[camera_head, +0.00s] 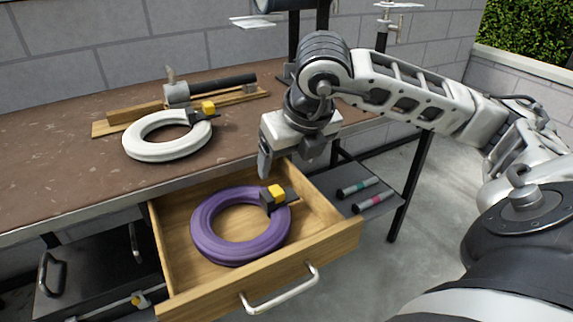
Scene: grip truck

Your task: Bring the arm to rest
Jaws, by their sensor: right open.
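My right gripper (286,160) is open and empty. It hangs above the back right part of an open wooden drawer (325,237), close to the tabletop's front edge. A purple coil (207,222) with a black and yellow connector lies flat inside the drawer, apart from the gripper. My right arm (405,88) reaches in from the right side of the picture, bent at the wrist above the gripper. My left gripper is not in the picture.
Two markers (370,197) lie on a low shelf right of the drawer. A dark toolbox (90,280) stands below. The floor at right is clear.

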